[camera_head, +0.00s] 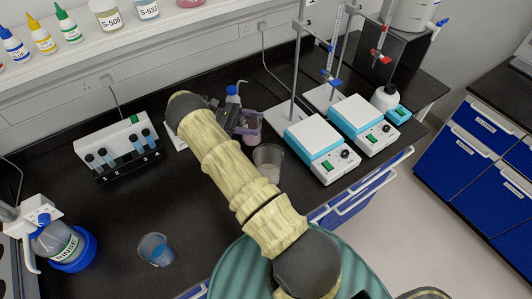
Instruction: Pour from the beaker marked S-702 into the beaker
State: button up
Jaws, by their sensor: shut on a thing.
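My gripper (238,122) is at the end of my arm, over the back middle of the bench. It is shut on a small beaker (251,131) with purplish contents, which looks about upright. No S-702 mark can be read on it. A clear beaker (268,158) stands on the bench just in front and to the right of the held one, partly beside my arm. Another beaker (156,250) with blue liquid stands at the front left of the bench. My arm hides part of the bench between them.
Two hotplate stirrers (316,147) with stands are right of the clear beaker. A blue-capped bottle (232,96) is behind my gripper. Bench left of my arm is mostly clear.

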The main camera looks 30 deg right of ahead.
jog(key=shift+r, duration=0.2)
jog(key=shift+s+a+r+m+t+y+p, duration=0.15)
jog(key=shift+s+r+m+t+y+p, duration=0.25)
jog(key=shift+p, duration=0.8)
jog(key=shift+s+r+m+p, duration=0.15)
jog(key=shift+s+m+p, duration=0.3)
jog(key=shift+p, duration=0.35)
jog(key=s+r+m+t+y+p, duration=0.1)
jog(key=s+r+m+t+p, duration=0.4)
jog(key=p, duration=0.5)
jog(key=shift+s+a+y+p, duration=0.3)
jog(key=shift+s+a+p, duration=0.1)
jog(key=shift+r+t, duration=0.15)
jog(key=shift+t, duration=0.15)
jog(key=shift+s+r+m+t, duration=0.2)
jog(key=shift+s+m+t, duration=0.05)
jog(key=shift+m+t, duration=0.3)
jog(key=shift+s+r+m+t, duration=0.2)
jog(key=shift+m+t, duration=0.2)
jog(key=shift+t, duration=0.15)
jog(key=shift+s, duration=0.1)
